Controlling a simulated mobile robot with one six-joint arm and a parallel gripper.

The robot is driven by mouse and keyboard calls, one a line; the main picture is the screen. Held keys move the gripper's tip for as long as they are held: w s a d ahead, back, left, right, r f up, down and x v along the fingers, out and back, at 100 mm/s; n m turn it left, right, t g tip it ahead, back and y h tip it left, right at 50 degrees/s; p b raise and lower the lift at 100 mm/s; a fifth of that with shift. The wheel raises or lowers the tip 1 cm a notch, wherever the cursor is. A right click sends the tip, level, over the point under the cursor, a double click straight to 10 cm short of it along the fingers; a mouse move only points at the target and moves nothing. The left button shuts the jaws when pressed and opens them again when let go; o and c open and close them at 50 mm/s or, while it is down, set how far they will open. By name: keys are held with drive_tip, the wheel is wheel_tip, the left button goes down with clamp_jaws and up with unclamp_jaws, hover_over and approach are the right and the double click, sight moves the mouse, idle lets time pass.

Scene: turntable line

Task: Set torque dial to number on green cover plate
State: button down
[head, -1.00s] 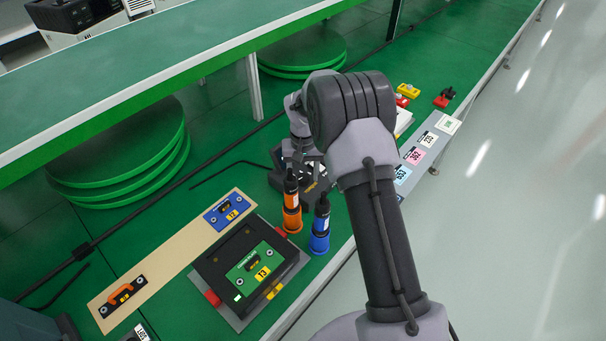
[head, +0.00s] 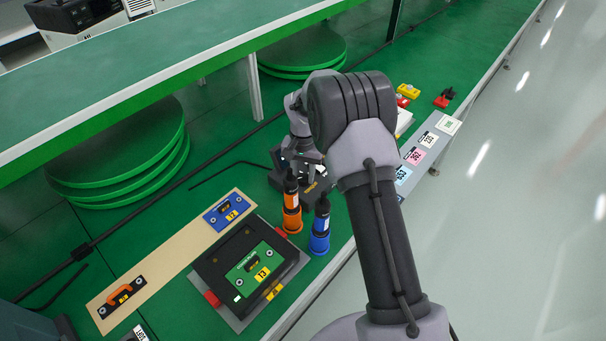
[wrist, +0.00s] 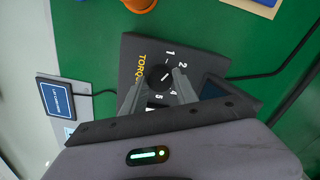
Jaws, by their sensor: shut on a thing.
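The torque dial (wrist: 158,77) is a black round knob on a dark box with yellow TORQUE lettering, seen in the wrist view. White numbers, among them 1, 2 and 4, ring it; its exact setting is hard to read. My gripper (wrist: 158,86) is shut on the dial, one finger on each side. In the head view the torque box (head: 312,194) is partly hidden by my wrist. The green cover plate (head: 246,266) lies on a black case and carries a yellow tag that looks like 13.
An orange driver (head: 292,212) and a blue driver (head: 320,230) stand upright between the case and the torque box. A tan board (head: 170,262) holds a blue plate (head: 228,211) and an orange handle (head: 122,296). A shelf (head: 190,65) runs above at left.

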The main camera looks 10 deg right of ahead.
sight(303, 177)
drive_tip(key=m+b, duration=0.1)
drive_tip(key=m, duration=0.5)
drive_tip(key=m+b, duration=0.1)
drive_tip(key=m, duration=0.4)
drive_tip(key=shift+m, duration=0.4)
idle(0.4)
drive_tip(key=c, duration=0.9)
unclamp_jaws()
drive_tip(key=shift+c, duration=0.2)
wheel_tip(303, 177, up, 17)
drive_tip(key=p, duration=0.5)
drive_tip(key=shift+r+p, duration=0.2)
drive_tip(key=shift+p, duration=0.2)
